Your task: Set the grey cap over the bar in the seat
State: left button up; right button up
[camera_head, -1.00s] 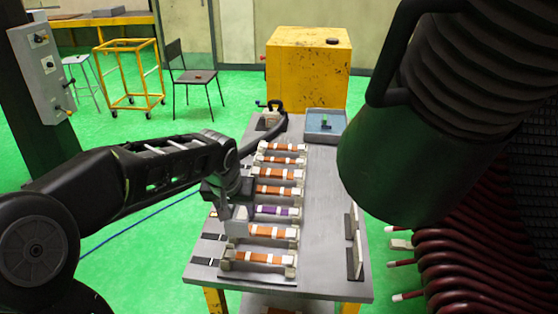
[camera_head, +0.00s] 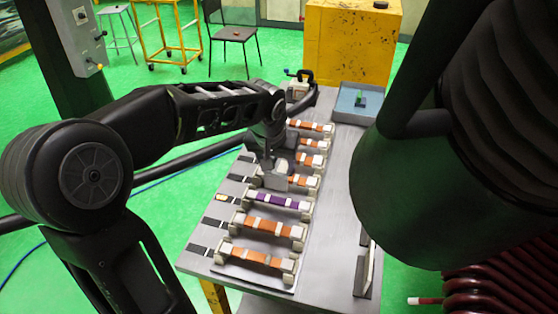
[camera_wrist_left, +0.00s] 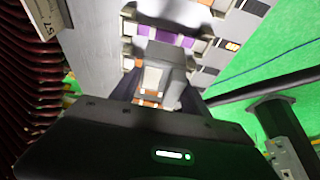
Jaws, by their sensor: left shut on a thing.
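A row of light seats holds wrapped bars across the grey table. The purple-wrapped bar (camera_head: 278,200) is third from the front; it also shows in the wrist view (camera_wrist_left: 168,38). My left gripper (camera_head: 272,168) is shut on a small grey block, which looks like the grey cap (camera_head: 274,182). In the wrist view the cap (camera_wrist_left: 167,66) hides part of that bar. I cannot tell whether cap and bar touch. My right gripper is out of view.
Nearer orange bars (camera_head: 268,225) lie in their seats, with dark strips (camera_head: 212,222) along the left table edge. A blue-lined tray (camera_head: 358,103) stands at the far end. The table's right strip (camera_head: 325,225) is largely clear. A yellow cabinet (camera_head: 350,45) stands behind.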

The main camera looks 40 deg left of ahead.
aim_at(276, 187)
pick_arm(q)
notch_tip(276, 187, down, 5)
jog(key=b, duration=0.3)
jog(key=shift+r, duration=0.45)
jog(key=shift+s+d+f, duration=0.1)
jog(key=shift+s+d, duration=0.05)
jog(key=shift+s, duration=0.25)
jog(key=shift+f+b, duration=2.1)
jog(key=shift+f, duration=0.05)
jog(key=shift+f, duration=0.25)
jog(key=shift+f+b, duration=0.35)
jog(key=shift+b, duration=0.3)
jog(key=o, duration=1.5)
